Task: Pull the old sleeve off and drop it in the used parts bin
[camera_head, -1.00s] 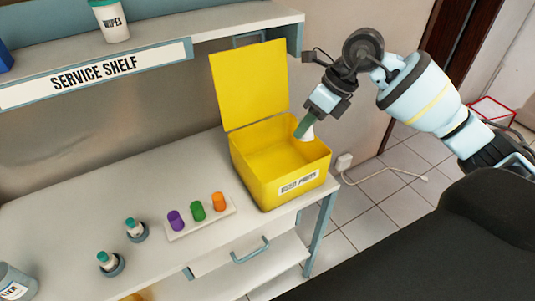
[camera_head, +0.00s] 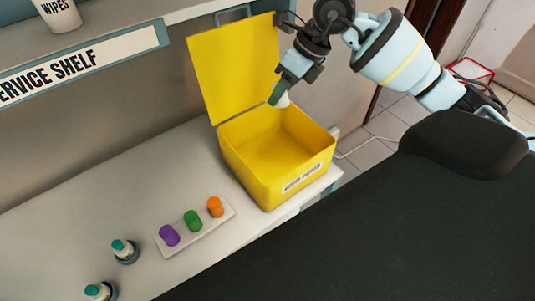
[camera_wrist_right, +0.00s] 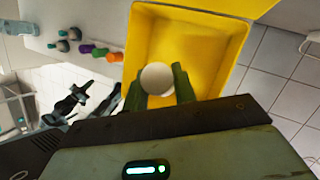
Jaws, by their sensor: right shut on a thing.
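The yellow used parts bin (camera_head: 262,185) stands on the counter with its lid open at the back. It looks empty, and the small label on its front is hard to read. My right gripper (camera_head: 280,94) is above the bin's back right part, shut on the old sleeve (camera_head: 284,100), a small white piece. In the right wrist view the sleeve (camera_wrist_right: 157,78) shows as a white round end between the green fingers, with the bin's interior (camera_wrist_right: 190,45) behind it. A dark pronged form at the left of that view may be my left gripper; its state is unclear.
A pale holder with purple, green and orange caps (camera_head: 193,221) lies left of the bin. Two teal-topped parts (camera_head: 123,250) stand further left in round holders. A wipes tub (camera_head: 58,14) sits on the service shelf.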

